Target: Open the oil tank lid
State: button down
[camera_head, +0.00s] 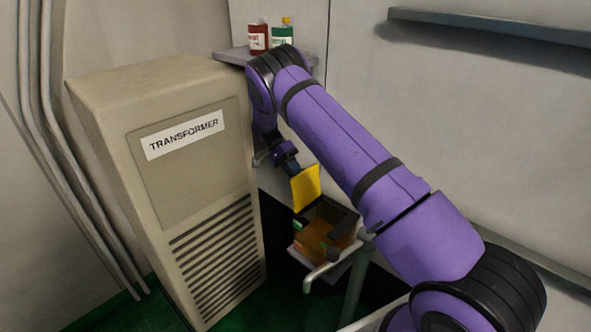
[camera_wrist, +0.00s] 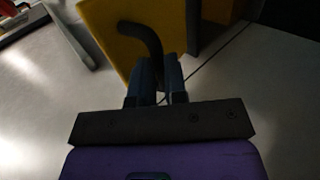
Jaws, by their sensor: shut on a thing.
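The yellow oil tank lid (camera_head: 306,188) stands steeply tilted above the back left of the dark open tank (camera_head: 350,217). In the wrist view the yellow lid (camera_wrist: 112,30) fills the upper middle, with a black bent handle (camera_wrist: 146,38) on its face. My gripper (camera_head: 293,170) is at the lid's upper left side. In the wrist view its blue fingers (camera_wrist: 158,72) are close together at the handle and shut on it. Orange-brown surfaces show inside the tank. The lid's hinge cannot be made out.
A beige transformer cabinet (camera_head: 160,240) stands close on the left. A long shelf (camera_head: 480,25) is at upper right.

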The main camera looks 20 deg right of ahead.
jog(key=shift+w+a+f, duration=0.1)
jog(key=shift+a+f, duration=0.1)
jog(key=shift+f, duration=0.3)
jog(key=c, duration=1.2)
grip_release()
jog(key=shift+w+f, duration=0.15)
jog(key=shift+w, duration=0.05)
jog(key=shift+o, duration=0.2)
jog(key=shift+r, duration=0.4)
jog(key=s+a+r, duration=0.1)
jog(key=s+r, duration=0.1)
jog(key=s, duration=0.6)
jog(key=s+a+r, duration=0.1)
jog(key=s+r, duration=0.1)
jog(key=s, duration=0.6)
jog(key=shift+r, duration=0.3)
jog(key=shift+w, duration=0.1)
